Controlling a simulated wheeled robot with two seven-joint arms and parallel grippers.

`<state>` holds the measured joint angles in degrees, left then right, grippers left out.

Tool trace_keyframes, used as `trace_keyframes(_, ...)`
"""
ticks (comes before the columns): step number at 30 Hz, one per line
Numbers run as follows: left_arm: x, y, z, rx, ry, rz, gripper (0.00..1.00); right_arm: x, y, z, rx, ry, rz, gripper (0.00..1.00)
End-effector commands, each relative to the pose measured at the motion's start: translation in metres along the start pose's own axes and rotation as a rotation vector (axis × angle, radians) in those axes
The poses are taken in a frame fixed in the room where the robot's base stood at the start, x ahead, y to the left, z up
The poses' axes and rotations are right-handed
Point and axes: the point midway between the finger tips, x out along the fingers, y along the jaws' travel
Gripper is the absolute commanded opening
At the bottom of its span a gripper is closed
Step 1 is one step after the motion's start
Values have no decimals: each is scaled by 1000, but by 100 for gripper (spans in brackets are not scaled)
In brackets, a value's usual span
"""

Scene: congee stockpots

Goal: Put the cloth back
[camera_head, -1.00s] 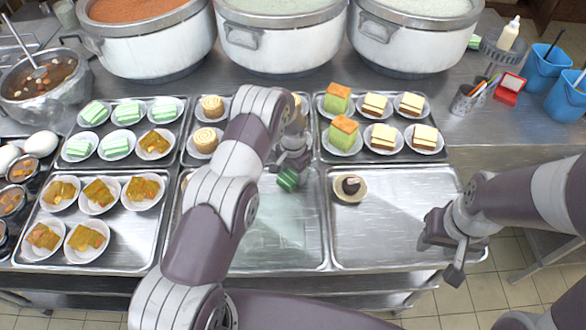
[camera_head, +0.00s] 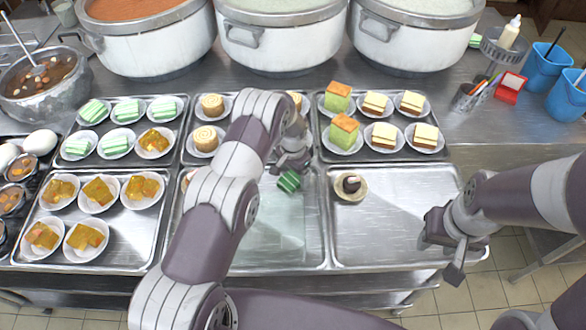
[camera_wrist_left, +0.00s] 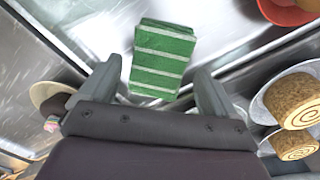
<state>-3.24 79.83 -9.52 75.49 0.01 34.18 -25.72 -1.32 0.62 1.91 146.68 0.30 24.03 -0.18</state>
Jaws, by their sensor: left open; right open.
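The cloth (camera_head: 289,182) is a small folded green piece with white stripes. It shows near the far edge of the middle front tray (camera_head: 262,258), just below my left gripper (camera_head: 290,165). In the left wrist view the cloth (camera_wrist_left: 164,60) appears between and beyond the spread fingertips of that gripper (camera_wrist_left: 158,72), with gaps at both sides. I cannot tell whether the cloth rests flat on the metal. My left gripper is open. My right gripper (camera_head: 441,255) is open and empty over the front right corner of the right tray (camera_head: 400,225).
A small saucer with a dark item (camera_head: 350,187) is right of the cloth. Rolled cakes (camera_head: 205,140) and square cakes (camera_head: 383,135) stand on trays behind. Large stockpots (camera_head: 282,38) line the back. The right tray is mostly clear. My left arm hides part of the middle trays.

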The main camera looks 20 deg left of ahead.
Motion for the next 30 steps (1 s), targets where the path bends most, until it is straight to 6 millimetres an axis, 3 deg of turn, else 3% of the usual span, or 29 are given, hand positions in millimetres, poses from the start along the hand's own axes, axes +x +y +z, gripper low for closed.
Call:
trace_keyframes(2, -11, 0, 0, 0, 1, -1, 90, -12, 0, -1, 0, 0, 0, 43)
trace_keyframes(5, -23, -1, -2, 0, 3, -2, 90, -1, 0, 0, 0, 1, 0, 43)
trace_keyframes(15, -107, 0, -1, 0, 4, -2, 90, 19, 0, 2, 0, 0, 0, 43)
trace_keyframes(20, -130, 1, 4, -11, 4, -2, 90, 20, 0, 2, 0, 0, 0, 43)
trace_keyframes(23, -164, 12, 30, -80, 22, -9, 90, 20, 0, 2, 0, 0, 0, 43)
trace_keyframes(27, -216, 47, 112, -253, 62, -20, 90, 20, 0, 2, 0, 0, 0, 43)
trace_keyframes(30, -233, 75, 173, -366, 89, -25, 90, 20, 0, 2, 0, 0, 0, 43)
